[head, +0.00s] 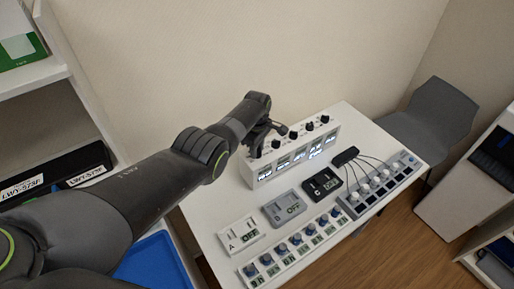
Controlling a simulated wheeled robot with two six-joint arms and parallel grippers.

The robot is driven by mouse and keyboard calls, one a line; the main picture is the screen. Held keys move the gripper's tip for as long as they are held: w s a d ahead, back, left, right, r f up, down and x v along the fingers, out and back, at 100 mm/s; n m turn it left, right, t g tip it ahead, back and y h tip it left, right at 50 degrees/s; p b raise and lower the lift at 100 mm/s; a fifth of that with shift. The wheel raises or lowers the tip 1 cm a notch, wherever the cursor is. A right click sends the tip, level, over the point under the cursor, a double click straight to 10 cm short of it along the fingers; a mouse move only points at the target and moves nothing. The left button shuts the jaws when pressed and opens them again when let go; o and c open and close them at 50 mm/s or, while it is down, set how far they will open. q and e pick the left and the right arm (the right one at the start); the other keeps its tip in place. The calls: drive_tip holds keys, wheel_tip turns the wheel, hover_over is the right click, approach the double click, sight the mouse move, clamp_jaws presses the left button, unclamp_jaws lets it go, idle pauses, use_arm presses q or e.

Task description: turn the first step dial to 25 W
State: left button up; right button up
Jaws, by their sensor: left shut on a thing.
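A white box (262,179) with a row of black dials on top and lit displays on its front stands at the back of the white table. My left gripper (261,146) is over the left end of this box, shut on a dial there. My own gripper and wrist hide most of that dial and its pointer. Other dials, such as the one at the right end (325,119), stand clear of the gripper. The display figures are too small to read. My right gripper is not in view.
In front are switch boxes marked A (241,235), B (284,209) and C (321,185), and a strip of blue knobs (295,239). A grey panel with cables (379,186) lies right. A grey chair (436,112) is beyond. Shelves stand left.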

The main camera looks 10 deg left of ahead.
use_arm(q)
drive_tip(key=shift+w+r, duration=0.15)
drive_tip(key=shift+r, duration=0.05)
drive_tip(key=o, duration=1)
drive_tip(key=shift+f, duration=0.15)
drive_tip(key=shift+r+p, duration=0.45)
drive_tip(key=shift+r, duration=0.2)
wheel_tip(320, 180, up, 5)
drive_tip(key=shift+r+p, duration=0.1)
drive_tip(key=shift+p, duration=0.75)
wheel_tip(320, 180, up, 11)
drive_tip(key=shift+b, duration=1.05)
drive_tip(key=shift+s, duration=0.2)
